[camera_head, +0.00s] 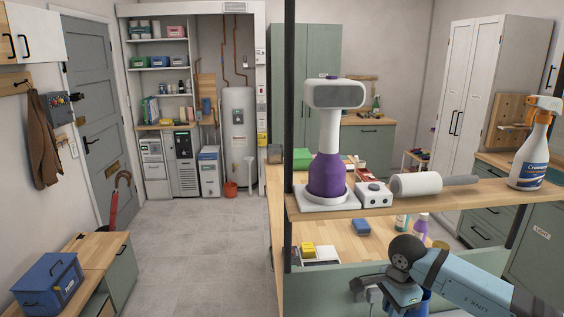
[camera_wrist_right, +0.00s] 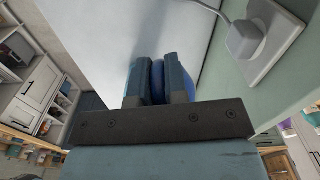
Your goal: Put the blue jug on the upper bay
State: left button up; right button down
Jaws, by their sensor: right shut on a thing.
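The blue jug (camera_head: 425,304) shows only as a small blue patch at the bottom of the head view, mostly hidden behind my right wrist and arm. In the right wrist view the jug's blue part (camera_wrist_right: 157,77) sits between the two dark fingers. My right gripper (camera_wrist_right: 159,62) is shut on it, close to a pale green panel. A wooden shelf (camera_head: 470,196) runs above my right arm; I cannot tell whether it is the upper bay. My left gripper is not in view.
On the shelf stand a purple-and-white appliance (camera_head: 326,172), a small white box (camera_head: 374,195), a lint roller (camera_head: 418,184) and a spray bottle (camera_head: 533,150). A dark upright post (camera_head: 289,100) stands at its left. A socket with a plug (camera_wrist_right: 248,42) is beside my right gripper.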

jog(key=s+a+r+n, duration=0.2)
jog(key=s+n, duration=1)
jog(key=n, duration=0.3)
jog(key=shift+r, duration=0.15)
jog(key=shift+s, duration=0.1)
